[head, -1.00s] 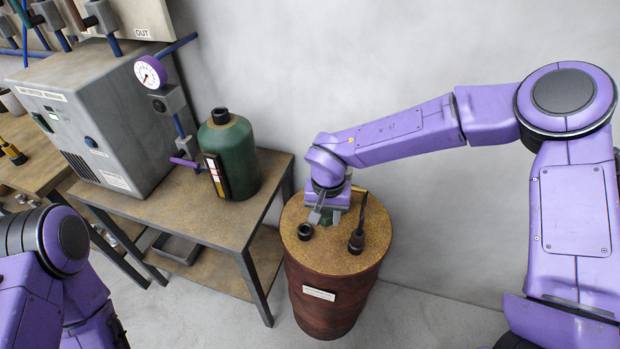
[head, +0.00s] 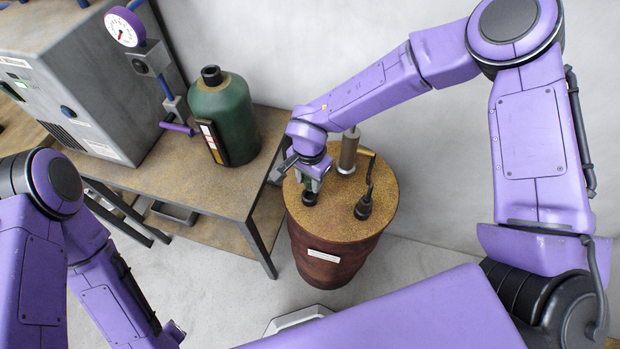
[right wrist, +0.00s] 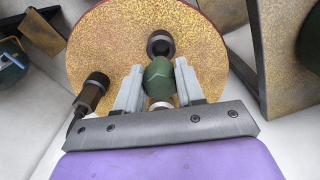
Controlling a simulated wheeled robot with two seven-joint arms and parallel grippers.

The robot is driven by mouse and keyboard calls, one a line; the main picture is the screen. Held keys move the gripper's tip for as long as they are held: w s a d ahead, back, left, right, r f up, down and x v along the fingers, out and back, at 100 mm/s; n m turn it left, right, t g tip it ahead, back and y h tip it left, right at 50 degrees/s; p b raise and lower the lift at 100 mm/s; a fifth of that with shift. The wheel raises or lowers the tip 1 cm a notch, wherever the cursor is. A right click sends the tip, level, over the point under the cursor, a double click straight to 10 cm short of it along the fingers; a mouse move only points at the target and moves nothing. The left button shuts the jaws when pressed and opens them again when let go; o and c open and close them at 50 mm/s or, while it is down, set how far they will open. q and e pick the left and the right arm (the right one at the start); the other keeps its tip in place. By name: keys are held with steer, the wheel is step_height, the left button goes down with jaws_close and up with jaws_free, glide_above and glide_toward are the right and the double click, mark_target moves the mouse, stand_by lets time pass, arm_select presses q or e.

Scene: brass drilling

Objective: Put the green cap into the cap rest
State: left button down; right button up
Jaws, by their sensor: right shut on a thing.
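The green cap (right wrist: 158,80) is between the two grey fingers of my right gripper (right wrist: 160,92), which is shut on it. In the head view my right gripper (head: 314,180) is low over the left part of the drum top. The cap rest appears to be the black ring (right wrist: 160,44) on the drum top; in the head view it also shows (head: 310,199) just below the fingers. In the wrist view the ring lies just beyond the cap, with its opening partly visible. I cannot tell whether cap and ring touch. My left gripper is not visible.
The rusty drum (head: 322,258) also carries a black-based fitting (head: 363,209) with a cable and a metal cylinder (head: 348,152). A table (head: 212,192) to the left holds a green bottle (head: 225,118) and a grey machine (head: 85,85). The drum's front top is clear.

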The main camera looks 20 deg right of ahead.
mark_target(309, 190)
steer(key=shift+w+f+b, duration=0.35)
steer(key=shift+w+f, duration=0.05)
steer(key=shift+f, duration=0.4)
steer(key=shift+f+b, duration=0.25)
steer(key=shift+b, duration=0.1)
steer(key=shift+s+f+b, duration=0.2)
steer(key=shift+s+b, duration=0.05)
steer(key=shift+b, duration=0.1)
steer(key=shift+s, duration=0.25)
steer(key=shift+f, duration=0.4)
steer(key=shift+w+f, duration=0.25)
steer(key=shift+f, duration=0.65)
steer(key=shift+s, duration=0.15)
